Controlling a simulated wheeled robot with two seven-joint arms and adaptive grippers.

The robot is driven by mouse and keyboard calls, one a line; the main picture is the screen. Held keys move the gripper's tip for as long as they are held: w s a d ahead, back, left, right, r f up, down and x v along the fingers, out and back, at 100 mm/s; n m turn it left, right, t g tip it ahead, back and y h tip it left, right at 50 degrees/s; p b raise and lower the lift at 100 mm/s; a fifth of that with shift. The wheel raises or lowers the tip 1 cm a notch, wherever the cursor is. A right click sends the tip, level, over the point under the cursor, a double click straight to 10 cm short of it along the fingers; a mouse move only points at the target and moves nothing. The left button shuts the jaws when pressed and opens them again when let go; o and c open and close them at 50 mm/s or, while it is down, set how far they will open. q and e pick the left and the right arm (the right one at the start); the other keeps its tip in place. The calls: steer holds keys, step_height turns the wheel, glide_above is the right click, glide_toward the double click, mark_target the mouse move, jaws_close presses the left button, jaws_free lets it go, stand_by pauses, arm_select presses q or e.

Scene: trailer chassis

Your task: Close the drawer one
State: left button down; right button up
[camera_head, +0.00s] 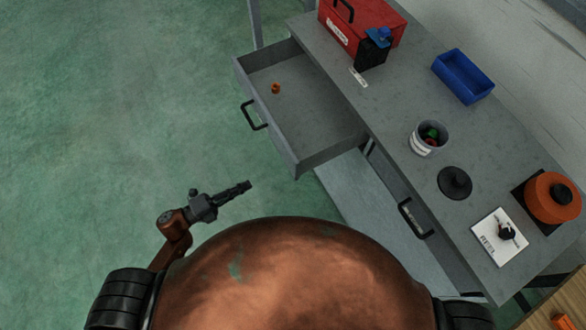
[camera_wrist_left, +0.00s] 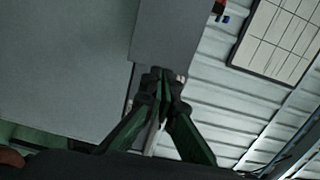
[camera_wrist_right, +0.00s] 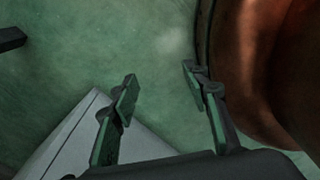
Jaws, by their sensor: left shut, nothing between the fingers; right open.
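The open drawer (camera_head: 308,108) is pulled far out from the grey workbench (camera_head: 400,170). It has a black handle (camera_head: 254,115) on its front, and a small orange object (camera_head: 276,88) lies inside. A second drawer with a black handle (camera_head: 414,219) is at the lower right of the bench and looks closed. My left gripper (camera_head: 247,186) is shut and empty, below and left of the open drawer and apart from it. It shows shut in the left wrist view (camera_wrist_left: 162,82). My right gripper (camera_wrist_right: 160,82) is open and empty in the right wrist view, and is hidden in the head view.
On the bench are a red toolbox (camera_head: 364,24), a black bottle with a blue cap (camera_head: 373,50), a blue bin (camera_head: 463,77), a white bucket (camera_head: 429,137), a black disc (camera_head: 454,183) and an orange pot (camera_head: 553,197). The green floor (camera_head: 110,120) at left is clear.

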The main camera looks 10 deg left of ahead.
arm_select(q)
glide_toward(291, 165)
steer(key=shift+m+h, duration=0.3)
steer(key=x, duration=0.4)
steer(key=f+x, duration=0.1)
steer(key=x, duration=0.2)
steer(key=shift+w+a, duration=0.15)
steer(key=shift+w, duration=0.1)
